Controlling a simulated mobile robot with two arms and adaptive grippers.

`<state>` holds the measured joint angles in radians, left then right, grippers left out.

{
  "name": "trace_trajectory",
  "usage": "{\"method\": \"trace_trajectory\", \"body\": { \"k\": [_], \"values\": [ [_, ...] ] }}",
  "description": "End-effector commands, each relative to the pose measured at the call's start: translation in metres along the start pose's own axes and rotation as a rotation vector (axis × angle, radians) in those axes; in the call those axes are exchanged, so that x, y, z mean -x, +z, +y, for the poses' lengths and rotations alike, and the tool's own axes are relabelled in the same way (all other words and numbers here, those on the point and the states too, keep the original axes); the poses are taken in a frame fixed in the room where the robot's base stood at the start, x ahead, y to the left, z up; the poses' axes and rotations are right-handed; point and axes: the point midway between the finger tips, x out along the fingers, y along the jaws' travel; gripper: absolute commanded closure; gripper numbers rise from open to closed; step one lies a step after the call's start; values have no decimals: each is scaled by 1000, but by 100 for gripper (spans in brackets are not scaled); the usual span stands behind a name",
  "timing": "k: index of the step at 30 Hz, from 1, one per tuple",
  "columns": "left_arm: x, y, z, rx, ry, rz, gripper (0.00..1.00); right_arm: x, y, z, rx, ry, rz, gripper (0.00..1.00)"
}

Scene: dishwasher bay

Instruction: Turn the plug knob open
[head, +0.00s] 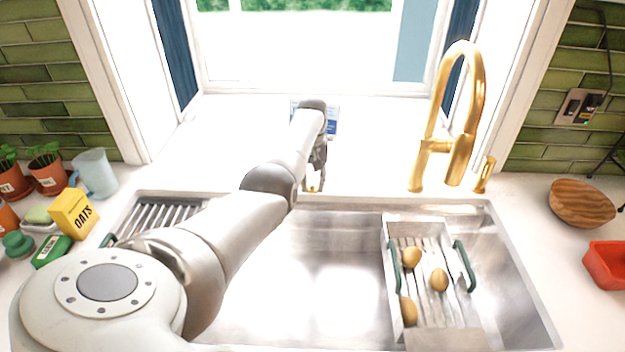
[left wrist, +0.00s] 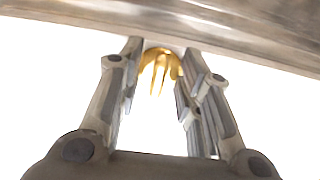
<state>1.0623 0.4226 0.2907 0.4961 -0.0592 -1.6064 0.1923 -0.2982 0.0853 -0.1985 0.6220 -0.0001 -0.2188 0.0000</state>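The plug knob (left wrist: 160,70) is a gold, ridged knob. In the left wrist view it sits between the tips of my left gripper (left wrist: 162,62). The fingers stand apart, one on each side of the knob; I see no clear grip, and whether a fingertip touches it is hard to tell. In the head view my left gripper (head: 315,178) points down at the counter strip behind the sink, and a small gold bit of the knob (head: 313,186) shows there. The gripper hides most of it. My right gripper is not in view.
A tall gold faucet (head: 461,110) stands right of the gripper. The steel sink (head: 300,300) holds a rack (head: 390,235) with several brown potato-like items. A blue and white item (head: 332,122) lies behind the gripper. An oats box (head: 73,215) stands at the left.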

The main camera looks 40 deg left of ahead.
Motion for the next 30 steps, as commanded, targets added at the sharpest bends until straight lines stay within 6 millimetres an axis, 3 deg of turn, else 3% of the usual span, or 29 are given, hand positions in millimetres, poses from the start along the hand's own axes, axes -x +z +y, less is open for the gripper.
{"method": "trace_trajectory", "body": {
  "k": [8, 16, 30],
  "values": [
    [-2, 0, 0, 0, 0, 1, 67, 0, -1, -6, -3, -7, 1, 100],
    [-2, 0, 0, 0, 0, 1, 99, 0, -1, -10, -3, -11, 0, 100],
    [-1, 0, 1, 63, 1, 1, 100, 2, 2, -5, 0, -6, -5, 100]
  ]
}}
